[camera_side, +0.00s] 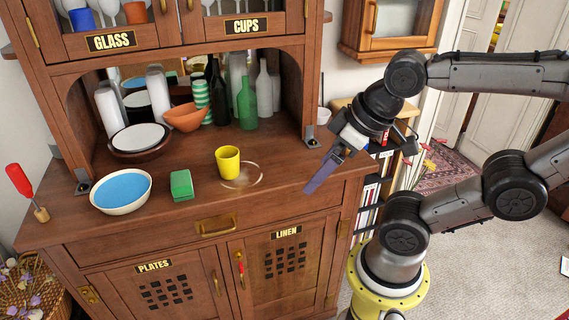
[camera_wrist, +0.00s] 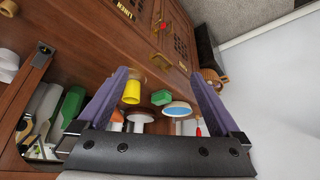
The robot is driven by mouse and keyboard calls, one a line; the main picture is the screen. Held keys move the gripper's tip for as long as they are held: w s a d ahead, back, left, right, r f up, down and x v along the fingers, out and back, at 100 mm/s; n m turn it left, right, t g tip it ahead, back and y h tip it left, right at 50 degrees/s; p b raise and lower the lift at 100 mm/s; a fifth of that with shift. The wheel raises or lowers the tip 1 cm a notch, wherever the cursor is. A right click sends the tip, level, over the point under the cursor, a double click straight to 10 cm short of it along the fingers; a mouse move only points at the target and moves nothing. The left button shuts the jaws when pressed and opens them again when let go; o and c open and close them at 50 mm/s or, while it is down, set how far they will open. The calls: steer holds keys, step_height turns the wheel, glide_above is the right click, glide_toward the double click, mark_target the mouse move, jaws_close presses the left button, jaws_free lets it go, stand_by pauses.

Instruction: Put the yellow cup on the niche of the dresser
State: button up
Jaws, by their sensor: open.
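The yellow cup (camera_side: 228,160) stands upright on the dresser's counter, right of a green sponge. It also shows between my fingers in the wrist view (camera_wrist: 132,91), farther off. The niche (camera_side: 311,95) is the arched recess behind the counter, between the upper cabinet and the worktop. It holds plates, bowls, glasses and bottles. My gripper (camera_side: 318,183) is open and empty above the counter's right end, to the right of the cup and apart from it. Its two purple fingers (camera_wrist: 160,76) are spread in the wrist view.
A green sponge (camera_side: 181,185) and a blue-and-white bowl (camera_side: 121,191) sit left of the cup. A pale ring mark (camera_side: 241,176) lies beside the cup. A green bottle (camera_side: 246,104) and an orange bowl (camera_side: 184,117) stand behind it. The counter's right front is clear.

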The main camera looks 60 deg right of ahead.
steer(key=shift+w, duration=0.1)
step_height(320, 180, up, 5)
steer(key=m+t+h, duration=0.5)
steer(key=m+t, duration=0.3)
steer(key=t, duration=0.3)
glide_above(234, 164)
steer(key=s+a, duration=0.4)
steer(key=s+f+n+h, duration=0.1)
steer(key=s+f+n, duration=0.15)
steer(key=f, duration=0.65)
steer(key=s+f+n+h, duration=0.1)
steer(key=s+f, duration=0.3)
steer(key=f, duration=0.4)
steer(key=x, duration=1.4)
steer(key=shift+w+a, duration=0.1)
steer(key=shift+w, duration=0.05)
